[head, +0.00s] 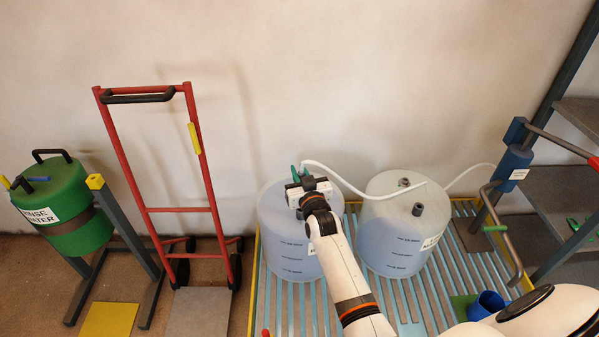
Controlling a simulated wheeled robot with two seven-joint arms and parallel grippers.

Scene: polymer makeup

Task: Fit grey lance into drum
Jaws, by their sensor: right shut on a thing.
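Two translucent drums with bluish liquid stand side by side on a slatted platform: a left drum (290,245) and a right drum (393,235). My right gripper (301,184) is over the top of the left drum, toward its back. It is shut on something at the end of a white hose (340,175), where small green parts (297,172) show. A grey lance shaft is not clearly visible; my gripper and arm hide that spot. I cannot tell whether it is inside the left drum. The right drum's top has two dark grey fittings (418,209). My left gripper is out of view.
The hose runs across the right drum's top to a blue hand pump (514,163) at right. A blue cup (486,305) stands on the slatted platform (465,262). A red hand truck (178,209) and green rinse-water drum (64,205) stand left. Shelves (555,190) are at right.

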